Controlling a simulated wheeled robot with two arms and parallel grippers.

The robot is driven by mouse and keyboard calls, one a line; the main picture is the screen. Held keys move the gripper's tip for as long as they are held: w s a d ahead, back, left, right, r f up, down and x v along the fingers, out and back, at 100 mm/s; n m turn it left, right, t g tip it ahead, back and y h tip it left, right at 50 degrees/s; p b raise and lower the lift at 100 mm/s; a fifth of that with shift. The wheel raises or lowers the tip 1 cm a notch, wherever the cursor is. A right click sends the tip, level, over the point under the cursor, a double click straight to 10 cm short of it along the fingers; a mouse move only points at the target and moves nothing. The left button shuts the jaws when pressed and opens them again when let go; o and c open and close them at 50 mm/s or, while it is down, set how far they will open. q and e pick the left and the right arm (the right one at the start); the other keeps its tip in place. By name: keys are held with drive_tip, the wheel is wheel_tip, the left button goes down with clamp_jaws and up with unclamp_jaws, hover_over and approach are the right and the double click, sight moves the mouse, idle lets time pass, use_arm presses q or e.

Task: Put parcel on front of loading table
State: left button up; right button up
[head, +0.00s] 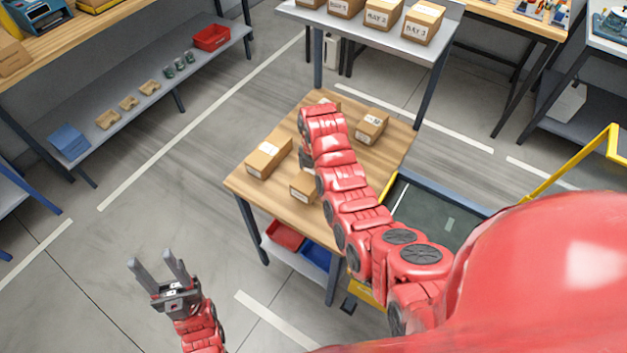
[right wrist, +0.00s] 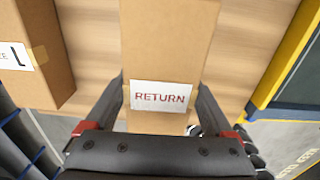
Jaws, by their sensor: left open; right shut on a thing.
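A brown parcel with a white label reading RETURN (right wrist: 168,45) is between the fingers of my right gripper (right wrist: 162,90), which is shut on it. In the head view, a parcel (head: 303,185) shows partly behind my right arm near the front of the wooden loading table (head: 285,205); it appears to be the held one. I cannot tell whether it touches the tabletop. My right gripper is mostly hidden by the arm in the head view. My left gripper (head: 159,268) is open and empty, over the floor left of the table.
A longer parcel (head: 268,155) lies on the table's left; it shows close beside the held parcel in the right wrist view (right wrist: 40,50). Another parcel (head: 371,126) lies at the back right. A yellow-edged cart (head: 430,215) stands against the table's right side. Bins (head: 286,235) sit on its lower shelf.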

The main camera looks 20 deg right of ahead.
drive_tip(key=shift+w, duration=0.35)
drive_tip(key=shift+w+p, duration=0.1)
drive_tip(key=shift+p, duration=0.25)
wheel_tip(320, 180, down, 3)
drive_tip(key=shift+r+p, duration=0.15)
drive_tip(key=shift+p, duration=0.45)
drive_tip(key=shift+f, duration=0.45)
drive_tip(key=shift+f, duration=0.15)
